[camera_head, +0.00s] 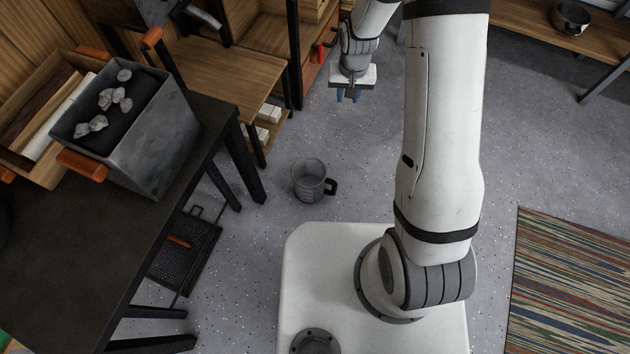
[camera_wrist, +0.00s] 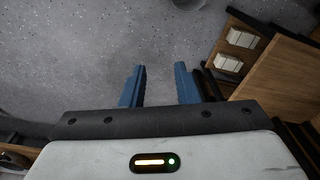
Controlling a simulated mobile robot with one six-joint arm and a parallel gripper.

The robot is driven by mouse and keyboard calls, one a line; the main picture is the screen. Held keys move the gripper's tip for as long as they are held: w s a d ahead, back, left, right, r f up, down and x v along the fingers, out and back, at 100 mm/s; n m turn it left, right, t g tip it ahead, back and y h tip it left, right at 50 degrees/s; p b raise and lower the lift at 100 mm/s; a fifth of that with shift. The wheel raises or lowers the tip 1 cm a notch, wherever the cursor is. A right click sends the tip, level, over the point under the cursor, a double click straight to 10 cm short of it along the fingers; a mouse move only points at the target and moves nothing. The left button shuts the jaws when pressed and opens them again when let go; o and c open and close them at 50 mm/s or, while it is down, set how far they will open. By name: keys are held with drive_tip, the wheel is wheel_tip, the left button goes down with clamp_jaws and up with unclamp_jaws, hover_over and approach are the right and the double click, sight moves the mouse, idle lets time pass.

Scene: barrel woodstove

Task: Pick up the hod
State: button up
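The hod appears to be the grey metal box (camera_head: 160,135) with orange side handles, holding several pale grey lumps. It stands upright on the dark table at the left of the head view. My gripper (camera_head: 348,96) is at the top middle of the head view, over the floor, well to the right of the hod and apart from it. In the wrist view my gripper (camera_wrist: 159,66) has its two blue fingers spread, with nothing between them. The hod is not seen in the wrist view.
A wooden crate (camera_head: 28,165) of logs sits left of the hod on the dark table (camera_head: 60,260). A grey jug (camera_head: 309,182) stands on the floor, with a black mesh tray (camera_head: 190,255) left of it. Wooden shelving (camera_head: 235,65) stands behind. A striped rug (camera_head: 565,285) lies right.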

drive_tip(key=a+f+b, duration=0.1)
drive_tip(key=f+b, duration=0.3)
drive_tip(key=f, duration=1.1)
drive_tip(key=s+a+f+b, duration=0.1)
drive_tip(key=f+b, duration=0.3)
drive_tip(key=f, duration=1.1)
drive_tip(key=a+f+g+b, duration=0.1)
drive_tip(key=f+b, duration=0.4)
drive_tip(key=f, duration=1)
drive_tip(key=shift+s+a, duration=0.35)
drive_tip(key=shift+a, duration=0.55)
drive_tip(key=shift+c, duration=0.2)
clamp_jaws()
